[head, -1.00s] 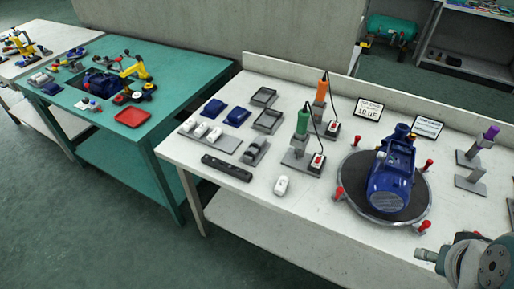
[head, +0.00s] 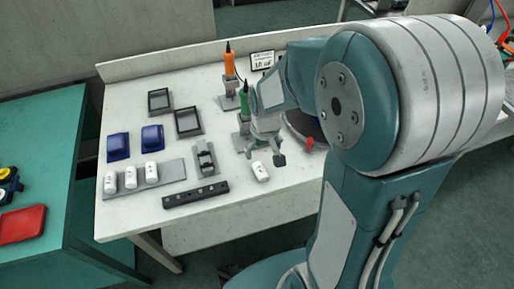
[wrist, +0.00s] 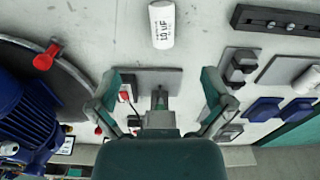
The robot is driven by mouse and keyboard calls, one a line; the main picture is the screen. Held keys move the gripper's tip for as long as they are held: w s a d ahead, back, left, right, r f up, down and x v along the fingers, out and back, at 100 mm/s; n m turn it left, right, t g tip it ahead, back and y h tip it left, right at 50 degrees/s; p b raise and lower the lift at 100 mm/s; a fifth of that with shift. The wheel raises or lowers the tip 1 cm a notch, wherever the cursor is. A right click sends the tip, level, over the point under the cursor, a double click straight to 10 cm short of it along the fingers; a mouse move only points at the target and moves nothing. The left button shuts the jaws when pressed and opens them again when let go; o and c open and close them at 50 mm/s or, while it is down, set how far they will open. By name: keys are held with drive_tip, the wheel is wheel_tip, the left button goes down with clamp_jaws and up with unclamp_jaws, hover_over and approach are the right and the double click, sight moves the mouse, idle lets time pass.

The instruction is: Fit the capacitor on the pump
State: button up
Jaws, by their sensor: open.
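A loose white capacitor (head: 260,172) lies on the white table, just in front of my gripper (head: 265,154). In the wrist view the capacitor (wrist: 161,24) shows a label that seems to read 10 uF. It lies beyond the fingertips, apart from them. My gripper (wrist: 161,82) is open and empty, its fingers spread wide. The blue pump (wrist: 28,118) stands on a round dark turntable (wrist: 62,82) at the left of the wrist view. In the head view my arm hides most of the pump.
Several white capacitors (head: 130,178) stand on a grey rack at left. A black bar (head: 196,194), a grey holder (head: 205,159), blue covers (head: 152,137) and dark trays (head: 188,122) lie nearby. Green (head: 245,101) and orange (head: 229,64) tools stand behind. Red knobs (wrist: 46,57) edge the turntable.

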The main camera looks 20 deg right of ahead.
sight(260, 169)
drive_tip(key=f, duration=0.2)
drive_tip(key=shift+w+a+f+g, duration=0.2)
drive_tip(key=shift+w+f+g, duration=0.1)
drive_tip(key=shift+w+f, duration=0.1)
drive_tip(key=shift+d+f, duration=0.3)
drive_tip(key=shift+f, duration=0.15)
drive_tip(key=shift+a+f, duration=0.3)
drive_tip(key=shift+f, duration=0.2)
drive_tip(key=shift+a+f, duration=0.25)
drive_tip(key=shift+f, duration=0.25)
drive_tip(key=shift+d+f, duration=0.2)
drive_tip(key=shift+f, duration=0.35)
drive_tip(key=shift+d+f, duration=0.15)
drive_tip(key=shift+f, duration=0.4)
drive_tip(key=shift+a, duration=0.35)
drive_tip(key=shift+d, duration=0.4)
drive_tip(key=shift+a+f, duration=0.15)
drive_tip(key=shift+f, duration=0.85)
